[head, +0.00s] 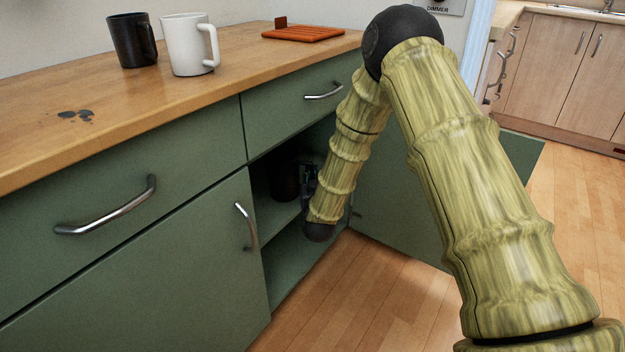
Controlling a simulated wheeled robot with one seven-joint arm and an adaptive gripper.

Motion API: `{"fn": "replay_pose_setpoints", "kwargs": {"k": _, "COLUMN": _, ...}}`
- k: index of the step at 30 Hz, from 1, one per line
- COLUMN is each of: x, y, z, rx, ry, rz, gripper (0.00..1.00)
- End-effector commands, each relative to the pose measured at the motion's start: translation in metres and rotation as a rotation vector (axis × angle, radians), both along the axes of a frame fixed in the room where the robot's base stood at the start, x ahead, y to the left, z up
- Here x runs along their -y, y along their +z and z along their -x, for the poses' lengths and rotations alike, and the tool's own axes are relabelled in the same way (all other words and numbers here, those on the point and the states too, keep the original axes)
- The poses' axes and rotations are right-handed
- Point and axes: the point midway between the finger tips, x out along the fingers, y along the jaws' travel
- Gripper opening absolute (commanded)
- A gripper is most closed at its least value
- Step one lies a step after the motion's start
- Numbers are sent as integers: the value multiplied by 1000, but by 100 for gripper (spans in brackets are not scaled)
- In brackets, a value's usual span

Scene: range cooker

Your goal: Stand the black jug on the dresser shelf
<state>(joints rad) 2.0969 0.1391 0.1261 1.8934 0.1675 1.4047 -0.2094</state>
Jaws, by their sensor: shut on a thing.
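The green dresser (190,215) has its right-hand cupboard open, with a shelf (277,215) inside. A dark, upright shape that looks like the black jug (284,182) is in the shadow above this shelf. My gripper (304,184) reaches into the cupboard from the right and is shut on the jug. The fingers are small, dark and partly hidden by my arm. I cannot tell whether the jug's base touches the shelf.
The open door (395,200) stands to the right, behind my arm. A black mug (133,40), a white mug (190,45) and an orange board (303,33) are on the wooden top (180,100). A closed door (150,285) adjoins the opening on the left.

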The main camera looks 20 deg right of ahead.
Motion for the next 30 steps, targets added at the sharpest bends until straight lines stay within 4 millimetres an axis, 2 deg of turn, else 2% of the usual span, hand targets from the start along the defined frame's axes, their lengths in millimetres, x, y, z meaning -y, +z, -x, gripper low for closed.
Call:
{"fn": "replay_pose_setpoints", "kwargs": {"k": 8, "x": 0, "y": -1, "z": 0, "rx": 1, "ry": 0, "rz": 0, "gripper": 0}}
{"fn": "replay_pose_setpoints", "kwargs": {"k": 9, "x": 0, "y": -1, "z": 0, "rx": 0, "ry": 0, "rz": 0, "gripper": 13}}
{"fn": "replay_pose_setpoints", "kwargs": {"k": 12, "x": 0, "y": -1, "z": 0, "rx": 0, "ry": 0, "rz": 0, "gripper": 31}}
{"fn": "replay_pose_setpoints", "kwargs": {"k": 13, "x": 0, "y": -1, "z": 0, "rx": 0, "ry": 0, "rz": 0, "gripper": 32}}
{"fn": "replay_pose_setpoints", "kwargs": {"k": 24, "x": 0, "y": 3, "z": 1, "rx": 1, "ry": 0, "rz": 0, "gripper": 32}}
{"fn": "replay_pose_setpoints", "kwargs": {"k": 30, "x": -6, "y": 4, "z": 25, "rx": -2, "ry": 0, "rz": 1, "gripper": 32}}
